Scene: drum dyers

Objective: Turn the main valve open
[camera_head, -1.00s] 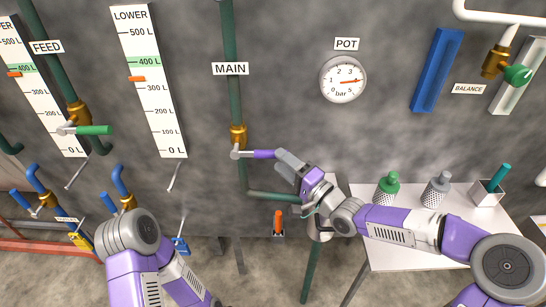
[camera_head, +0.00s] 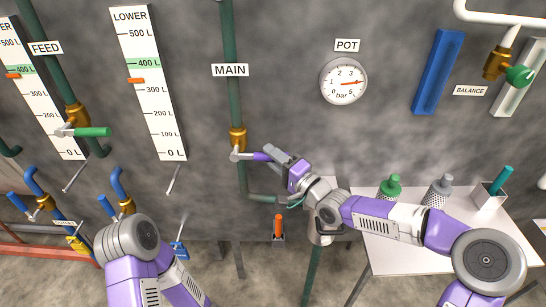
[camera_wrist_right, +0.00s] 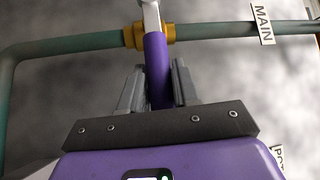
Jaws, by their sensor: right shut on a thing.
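The main valve has a brass body (camera_head: 238,138) on the vertical green pipe below the MAIN label (camera_head: 230,70). Its purple lever (camera_head: 258,156) points right, crosswise to the pipe, from a grey pivot. My right gripper (camera_head: 272,154) is at the lever's outer part. In the right wrist view, the purple lever (camera_wrist_right: 157,68) runs between the two grey fingers of my right gripper (camera_wrist_right: 156,90), which is shut on it; the brass body (camera_wrist_right: 135,36) is beyond the fingertips. My left arm shows at the lower left, but its gripper is out of view.
A pressure gauge (camera_head: 344,81) under the POT label hangs right of the valve. A white table (camera_head: 405,250) with bottles stands at right. The feed valve's green handle (camera_head: 94,132) is at left. An orange lever (camera_head: 279,226) sits below my right gripper.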

